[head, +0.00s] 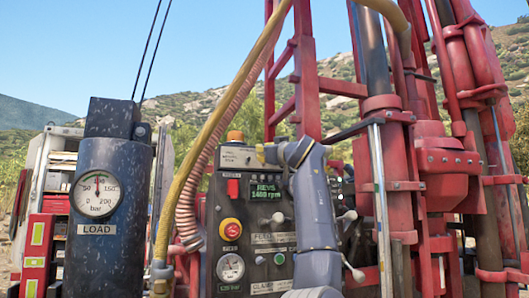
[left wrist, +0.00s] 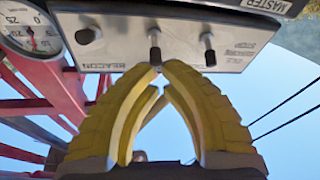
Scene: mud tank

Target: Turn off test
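A small switch box (head: 236,157) sits on top of the control panel (head: 216,262) in the head view. In the left wrist view the box's pale face (left wrist: 120,58) appears upside down, with several labels, one reading BEACON, and a row of toggles: a left one (left wrist: 88,36), a middle one (left wrist: 155,42) and a right one (left wrist: 207,48). My left gripper (left wrist: 161,68) has yellow fingers with their tips together, right at the end of the middle toggle. Whether they touch it is unclear. In the head view my left gripper (head: 263,153) is at the box's right end. My right gripper is out of view.
Below the box the panel has a red switch (head: 233,188), a display (head: 265,189), a red emergency button (head: 230,229) and a gauge (head: 230,267). A yellow hose (head: 187,190) hangs left of it. Red rig framework (head: 305,80) rises behind. A LOAD gauge (head: 97,194) stands left.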

